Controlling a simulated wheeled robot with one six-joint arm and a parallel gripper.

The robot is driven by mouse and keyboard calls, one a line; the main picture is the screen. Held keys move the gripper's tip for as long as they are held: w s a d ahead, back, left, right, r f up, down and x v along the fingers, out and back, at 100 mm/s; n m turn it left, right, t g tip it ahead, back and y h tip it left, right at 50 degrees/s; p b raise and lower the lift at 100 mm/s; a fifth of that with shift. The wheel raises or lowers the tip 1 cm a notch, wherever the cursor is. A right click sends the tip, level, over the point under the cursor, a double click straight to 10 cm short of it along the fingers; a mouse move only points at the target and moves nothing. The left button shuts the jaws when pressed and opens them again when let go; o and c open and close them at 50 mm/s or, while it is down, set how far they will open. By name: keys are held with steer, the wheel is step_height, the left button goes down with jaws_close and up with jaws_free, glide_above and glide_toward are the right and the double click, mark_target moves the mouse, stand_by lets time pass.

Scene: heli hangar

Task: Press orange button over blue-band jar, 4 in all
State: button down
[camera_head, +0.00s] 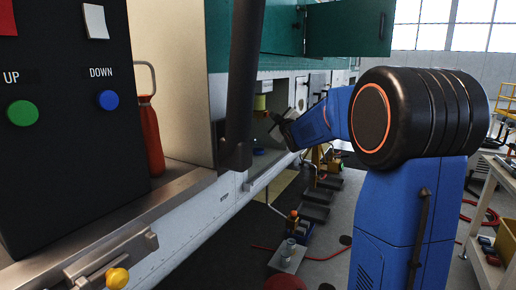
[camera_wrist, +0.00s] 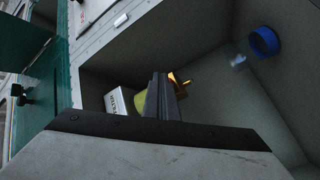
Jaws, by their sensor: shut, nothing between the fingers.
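My gripper (camera_head: 274,119) reaches into an open compartment in the side of the aircraft. Its dark fingers are closed together with nothing between them, and they also show in the wrist view (camera_wrist: 162,82). An orange-gold part (camera_wrist: 180,83) shows just beyond the fingertips, partly hidden by them; I cannot tell whether it is the button or whether they touch. A yellow-green cylinder (camera_wrist: 125,103) is beside the fingers. A blue band (camera_wrist: 265,42) with a clear, glassy patch beside it, seemingly the jar, is at the upper right, apart from the fingers. Blue also shows low in the compartment in the head view (camera_head: 258,152).
A white lettered box (camera_wrist: 117,101) is beside the cylinder. The compartment's grey walls (camera_wrist: 215,110) enclose the gripper. At the head view's left, a dark panel (camera_head: 65,150) has green and blue buttons, with a red bottle (camera_head: 151,140) beside it. A cart (camera_head: 490,200) is at the right.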

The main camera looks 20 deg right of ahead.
steer(key=s+d, duration=0.3)
steer(key=s, duration=0.1)
steer(key=shift+s+d, duration=0.4)
stand_by(0.4)
steer(key=shift+s+d, duration=0.1)
stand_by(2.3)
steer(key=w+a, duration=0.3)
steer(key=w, duration=0.1)
steer(key=shift+w+a, duration=0.35)
steer(key=shift+w, duration=0.05)
stand_by(0.5)
steer(key=shift+w+a, duration=0.1)
steer(key=shift+w, duration=0.05)
stand_by(2.0)
steer(key=shift+w+a, duration=0.15)
steer(key=shift+w, duration=0.05)
